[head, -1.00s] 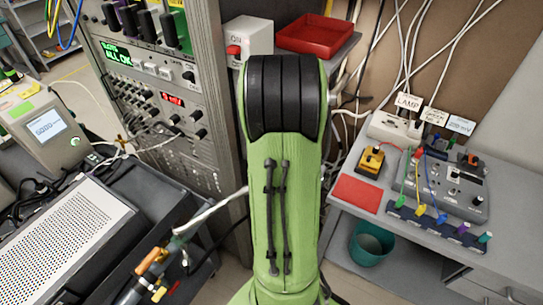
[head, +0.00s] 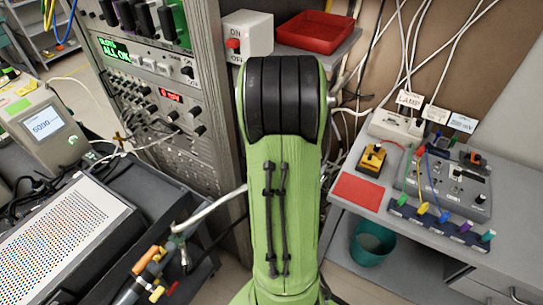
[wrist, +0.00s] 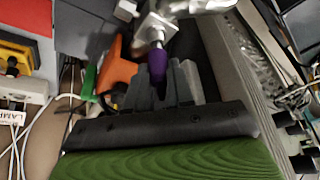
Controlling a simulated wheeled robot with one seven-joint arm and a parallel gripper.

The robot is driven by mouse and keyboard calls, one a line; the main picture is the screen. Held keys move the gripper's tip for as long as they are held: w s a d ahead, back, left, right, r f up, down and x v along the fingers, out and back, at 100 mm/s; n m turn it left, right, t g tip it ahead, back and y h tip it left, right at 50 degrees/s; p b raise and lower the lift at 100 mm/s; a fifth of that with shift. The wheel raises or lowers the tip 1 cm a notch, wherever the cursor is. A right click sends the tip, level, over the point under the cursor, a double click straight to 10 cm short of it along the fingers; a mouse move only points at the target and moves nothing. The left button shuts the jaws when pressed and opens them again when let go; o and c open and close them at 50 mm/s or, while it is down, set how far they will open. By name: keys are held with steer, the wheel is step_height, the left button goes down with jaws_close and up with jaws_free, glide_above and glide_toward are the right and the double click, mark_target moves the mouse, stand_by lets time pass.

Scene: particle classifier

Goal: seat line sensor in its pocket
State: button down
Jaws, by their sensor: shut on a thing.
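In the wrist view my gripper (wrist: 170,88) has its grey fingers rising from a black palm bar, closed around a slim purple piece (wrist: 174,72), which I take to be the line sensor. A bright metal rod and block (wrist: 156,30) show at its far end; whether they belong to it or only touch it I cannot tell. The pocket cannot be made out. In the head view my green arm stands in the middle and hides the gripper and the held piece.
An orange part (wrist: 118,74) lies close beside the fingers. In the head view an instrument rack (head: 165,120) stands left of my arm. On the right, a bench holds a red mat (head: 358,192), a yellow box (head: 371,160) and a grey control box (head: 450,185). A teal bin (head: 372,243) stands below.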

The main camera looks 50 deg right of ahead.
steer(key=shift+f+b, duration=0.8)
steer(key=shift+f, duration=0.1)
steer(key=c, duration=0.9)
jaws_free()
steer(key=shift+r, duration=0.1)
steer(key=p+v, duration=0.2)
steer(key=v, duration=1.3)
steer(key=shift+r+p, duration=0.35)
steer(key=shift+p, duration=0.05)
